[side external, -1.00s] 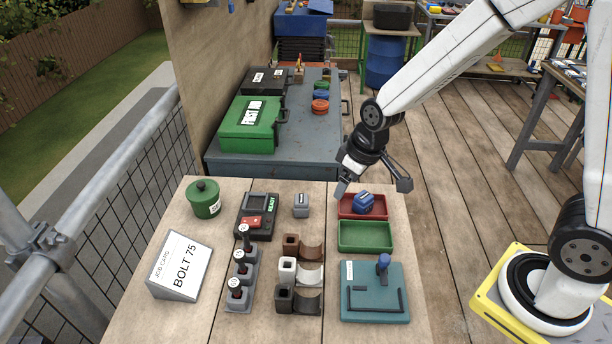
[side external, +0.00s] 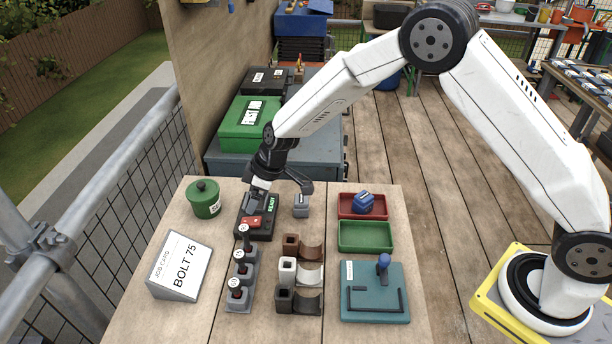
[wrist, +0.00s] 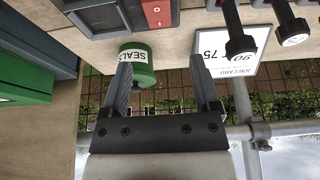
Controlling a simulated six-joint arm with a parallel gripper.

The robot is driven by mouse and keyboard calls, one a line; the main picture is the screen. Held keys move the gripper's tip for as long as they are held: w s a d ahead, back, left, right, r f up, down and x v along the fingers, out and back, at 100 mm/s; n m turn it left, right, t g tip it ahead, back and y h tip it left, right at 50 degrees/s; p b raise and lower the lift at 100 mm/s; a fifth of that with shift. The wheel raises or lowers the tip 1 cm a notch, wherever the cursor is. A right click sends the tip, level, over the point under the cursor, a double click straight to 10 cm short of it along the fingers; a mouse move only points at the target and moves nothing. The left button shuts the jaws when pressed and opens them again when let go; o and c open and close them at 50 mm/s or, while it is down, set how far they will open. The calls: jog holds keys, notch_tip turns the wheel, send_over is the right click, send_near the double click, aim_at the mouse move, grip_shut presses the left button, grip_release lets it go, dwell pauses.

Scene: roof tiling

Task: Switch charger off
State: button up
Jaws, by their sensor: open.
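The charger (side external: 263,232) is a dark box with a screen, a green READY label and a red rocker switch (side external: 250,221). It stands at the back of the wooden bench, right of the green pot. My gripper (side external: 278,195) is open and empty just above the charger's back part, partly hiding its screen. In the wrist view the charger (wrist: 100,16) is at the top edge, cut off, with its red switch (wrist: 157,12) showing a white mark. My gripper's fingers (wrist: 162,75) are spread below it in that view. I cannot tell whether a finger touches the charger.
Several grey posts with black-and-white tops (side external: 240,270) stand in front. A job card (side external: 178,267) reads BOLT 75. Red and green trays (side external: 365,237) are farther right.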

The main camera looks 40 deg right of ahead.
aim_at(244, 221)
jog(key=shift+x, duration=3.9)
jog(key=shift+c, duration=0.2)
grip_shut()
